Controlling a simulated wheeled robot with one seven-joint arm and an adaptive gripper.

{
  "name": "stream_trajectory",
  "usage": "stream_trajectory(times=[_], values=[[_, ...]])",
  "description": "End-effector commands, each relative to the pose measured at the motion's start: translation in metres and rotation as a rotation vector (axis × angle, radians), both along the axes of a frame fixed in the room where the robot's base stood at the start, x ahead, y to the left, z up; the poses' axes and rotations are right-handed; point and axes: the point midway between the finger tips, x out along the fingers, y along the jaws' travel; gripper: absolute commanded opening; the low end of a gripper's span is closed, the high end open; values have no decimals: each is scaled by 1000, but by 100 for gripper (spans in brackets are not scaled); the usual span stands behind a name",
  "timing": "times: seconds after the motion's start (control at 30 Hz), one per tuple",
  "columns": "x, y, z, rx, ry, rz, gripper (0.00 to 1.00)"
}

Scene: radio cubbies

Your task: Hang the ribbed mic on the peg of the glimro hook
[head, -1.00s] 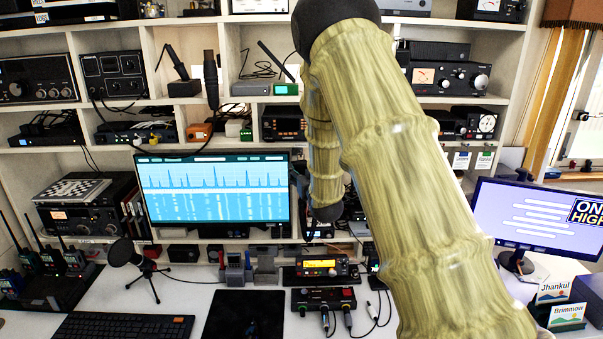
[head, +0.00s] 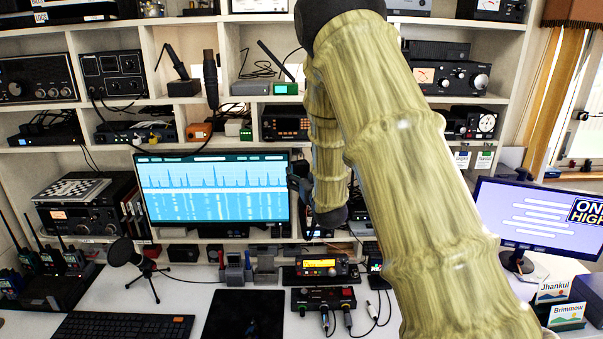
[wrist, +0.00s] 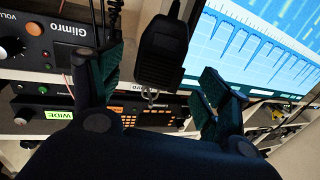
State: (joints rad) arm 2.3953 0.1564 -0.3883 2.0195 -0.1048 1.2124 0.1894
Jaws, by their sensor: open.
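In the head view my arm hides most of the gripper and this spot.
A large monitor (head: 214,190) stands close by. A desk mic on a tripod (head: 124,253) and a keyboard (head: 123,326) are on the desk.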

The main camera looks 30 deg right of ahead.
Motion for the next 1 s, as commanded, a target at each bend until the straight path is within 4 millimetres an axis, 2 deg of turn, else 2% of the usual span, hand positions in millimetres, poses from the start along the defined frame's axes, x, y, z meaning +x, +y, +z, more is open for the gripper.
stream_trajectory(times=[0.3,0.5,0.87,0.97,1.0], values=[[-56,17,0,0,1,0,76],[-79,24,0,0,1,0,76],[-89,27,-1,1,2,1,76],[-90,31,-14,5,27,3,76],[-91,34,-24,9,47,5,76]])
